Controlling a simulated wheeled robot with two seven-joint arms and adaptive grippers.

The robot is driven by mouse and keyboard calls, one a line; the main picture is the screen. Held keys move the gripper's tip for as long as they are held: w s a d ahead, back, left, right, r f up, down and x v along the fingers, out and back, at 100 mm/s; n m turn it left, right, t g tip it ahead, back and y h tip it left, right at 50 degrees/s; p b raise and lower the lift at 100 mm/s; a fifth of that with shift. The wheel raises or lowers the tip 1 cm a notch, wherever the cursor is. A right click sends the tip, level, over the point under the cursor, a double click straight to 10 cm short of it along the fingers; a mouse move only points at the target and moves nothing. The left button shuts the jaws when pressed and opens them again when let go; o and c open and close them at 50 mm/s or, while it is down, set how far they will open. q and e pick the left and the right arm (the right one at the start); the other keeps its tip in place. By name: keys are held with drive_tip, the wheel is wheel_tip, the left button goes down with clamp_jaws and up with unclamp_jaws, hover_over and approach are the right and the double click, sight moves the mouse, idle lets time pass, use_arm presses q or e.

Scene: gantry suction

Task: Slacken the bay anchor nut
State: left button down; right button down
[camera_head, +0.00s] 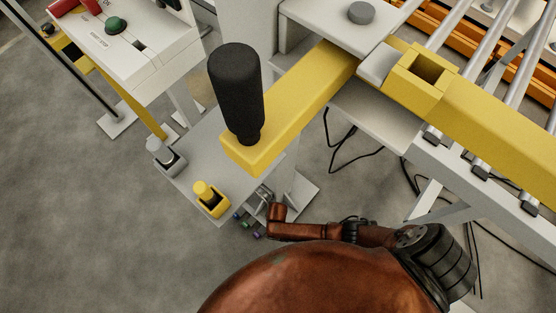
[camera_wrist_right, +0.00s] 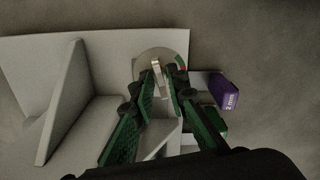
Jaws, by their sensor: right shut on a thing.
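In the right wrist view, my right gripper (camera_wrist_right: 158,82) has its green fingers closed around a small pale metal piece (camera_wrist_right: 156,66). The piece stands over a round grey disc (camera_wrist_right: 145,58) on a light grey plate (camera_wrist_right: 105,50). I cannot tell whether the disc is the bay anchor nut or a washer; the fingers hide part of it. In the head view, my right gripper (camera_head: 262,201) is low beside the post foot, small and partly hidden. My left gripper is not in view.
A purple block marked "2 mm" (camera_wrist_right: 224,92) lies right of the fingers. An upright grey gusset (camera_wrist_right: 62,105) stands at left. In the head view, a yellow arm with a black handle (camera_head: 236,90) overhangs the area. Open floor (camera_head: 120,240) lies at left.

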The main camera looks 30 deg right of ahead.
idle(0.5)
drive_tip(key=c, duration=1.9)
unclamp_jaws()
wheel_tip(320, 180, up, 12)
drive_tip(key=shift+s, duration=0.1)
